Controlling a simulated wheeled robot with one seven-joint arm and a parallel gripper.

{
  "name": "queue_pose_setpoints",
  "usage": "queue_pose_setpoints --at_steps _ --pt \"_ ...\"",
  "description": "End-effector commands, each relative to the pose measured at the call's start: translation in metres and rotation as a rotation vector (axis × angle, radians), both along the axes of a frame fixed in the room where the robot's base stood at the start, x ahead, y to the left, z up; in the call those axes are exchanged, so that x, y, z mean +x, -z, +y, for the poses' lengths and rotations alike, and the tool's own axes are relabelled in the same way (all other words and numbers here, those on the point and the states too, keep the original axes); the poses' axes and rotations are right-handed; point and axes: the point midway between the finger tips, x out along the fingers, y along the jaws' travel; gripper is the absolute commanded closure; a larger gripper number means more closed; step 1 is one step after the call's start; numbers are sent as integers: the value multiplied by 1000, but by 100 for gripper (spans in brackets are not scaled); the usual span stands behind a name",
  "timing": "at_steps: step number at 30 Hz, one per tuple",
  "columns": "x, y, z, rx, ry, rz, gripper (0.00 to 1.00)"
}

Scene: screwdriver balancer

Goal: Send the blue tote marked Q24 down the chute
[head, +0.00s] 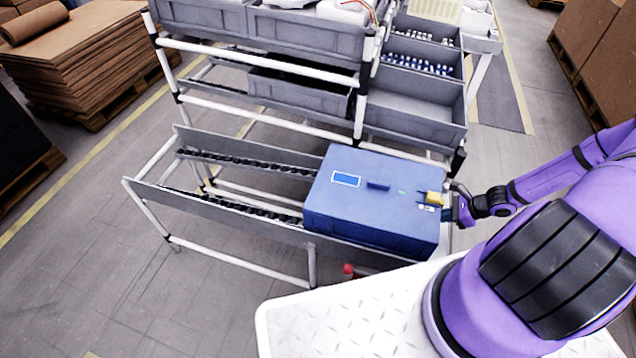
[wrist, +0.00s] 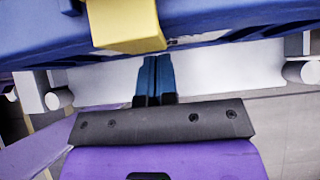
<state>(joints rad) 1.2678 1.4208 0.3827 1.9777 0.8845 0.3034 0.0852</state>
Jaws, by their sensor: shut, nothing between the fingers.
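The blue tote (head: 360,205) sits closed at the right end of the roller chute (head: 230,206). In the wrist view, the fingers (wrist: 155,78) point toward the tote's blue side (wrist: 225,20), below the yellow block (wrist: 125,25). I cannot tell whether the fingertips touch the tote.
The chute's rollers left of the tote are bare. A red knob (head: 348,269) shows below the chute's front rail. Behind stands a rack with grey bins (head: 415,110). A white ridged deck (head: 350,318) is in front. Cardboard stacks (head: 85,55) stand at the left.

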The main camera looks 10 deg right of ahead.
Motion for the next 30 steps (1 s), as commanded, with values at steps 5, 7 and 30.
queue_pose_setpoints --at_steps 5,7,30 --pt "8 -1 14 3 -1 -1 100" --pt "11 -1 20 5 -1 0 100" --pt "45 -2 76 4 -1 -1 100"
